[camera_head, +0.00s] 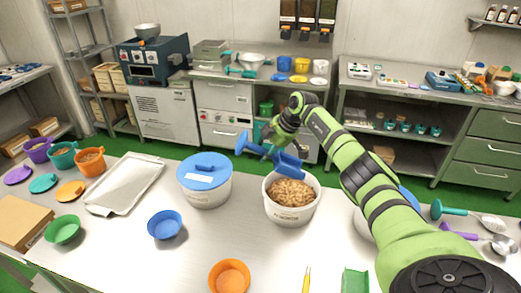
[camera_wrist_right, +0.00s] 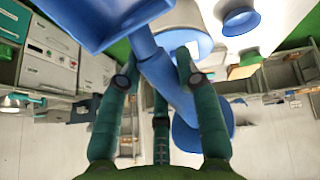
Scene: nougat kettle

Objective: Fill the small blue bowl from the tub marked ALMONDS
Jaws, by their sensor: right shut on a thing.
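The small blue bowl (camera_head: 165,224) stands on the steel table, left of centre, and looks empty. An open white tub (camera_head: 291,218) of brown nuts stands right of it; its label is too small to read. My right gripper (camera_head: 274,146) is shut on the handle of a blue scoop (camera_head: 289,165) and holds it above the tub's back rim. In the right wrist view the handle (camera_wrist_right: 165,80) runs between the fingers, with the scoop's pan (camera_wrist_right: 95,18) at top left. Whether the pan holds nuts is hidden. My left gripper is out of view.
A white tub with a blue lid (camera_head: 205,172) stands between bowl and open tub. A metal tray (camera_head: 125,184), a green bowl (camera_head: 62,230) and an orange bowl (camera_head: 229,277) are nearby. Another tub is partly behind my right arm. Ladles (camera_head: 490,222) lie at right.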

